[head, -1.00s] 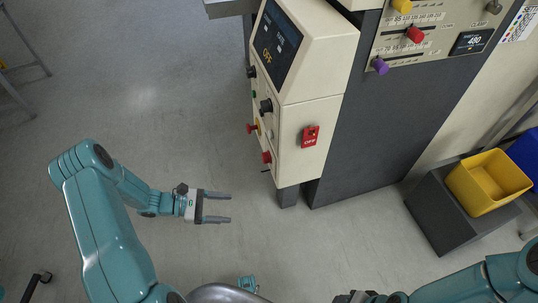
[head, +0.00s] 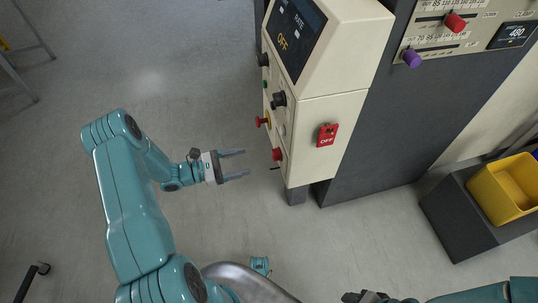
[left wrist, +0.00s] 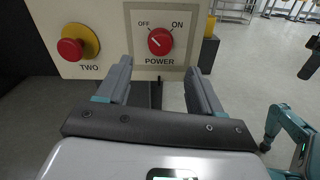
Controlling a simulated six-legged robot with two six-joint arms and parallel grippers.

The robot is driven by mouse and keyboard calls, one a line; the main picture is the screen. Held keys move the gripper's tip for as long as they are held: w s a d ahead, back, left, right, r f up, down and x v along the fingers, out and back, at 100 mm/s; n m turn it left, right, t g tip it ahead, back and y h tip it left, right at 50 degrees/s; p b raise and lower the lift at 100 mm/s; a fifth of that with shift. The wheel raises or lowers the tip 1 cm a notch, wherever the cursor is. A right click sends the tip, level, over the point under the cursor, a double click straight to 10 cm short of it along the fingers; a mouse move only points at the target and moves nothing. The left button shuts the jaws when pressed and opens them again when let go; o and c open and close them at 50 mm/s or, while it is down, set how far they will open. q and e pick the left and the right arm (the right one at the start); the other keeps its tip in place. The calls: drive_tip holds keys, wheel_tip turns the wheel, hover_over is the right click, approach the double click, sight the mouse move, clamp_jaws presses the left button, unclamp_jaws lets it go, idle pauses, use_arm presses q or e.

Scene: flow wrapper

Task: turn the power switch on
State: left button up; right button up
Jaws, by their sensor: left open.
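The power switch is a red rotary knob (left wrist: 160,41) on a white plate marked OFF at upper left, ON at upper right and POWER below. Its small pale mark seems to point up-left, toward OFF. In the head view the knob (head: 277,155) sits low on the cream cabinet's left-facing side. My left gripper (head: 246,163) is open and empty, a short gap to the left of the knob. In the left wrist view its fingers (left wrist: 159,68) stand either side of the knob's lower area, apart from it. My right gripper (head: 364,297) shows only partly at the bottom edge.
A red mushroom button on yellow (left wrist: 76,43), labelled TWO, is left of the switch. The cabinet screen (head: 293,35) reads OFF. A yellow bin (head: 505,190) stands at right.

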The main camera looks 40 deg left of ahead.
sight(276, 154)
use_arm(q)
drive_tip(key=b+x, duration=0.1)
drive_tip(key=x, duration=0.8)
drive_tip(key=shift+d, duration=0.2)
drive_tip(key=shift+w, duration=0.1)
drive_tip(key=shift+c, duration=0.3)
drive_tip(key=c, duration=1)
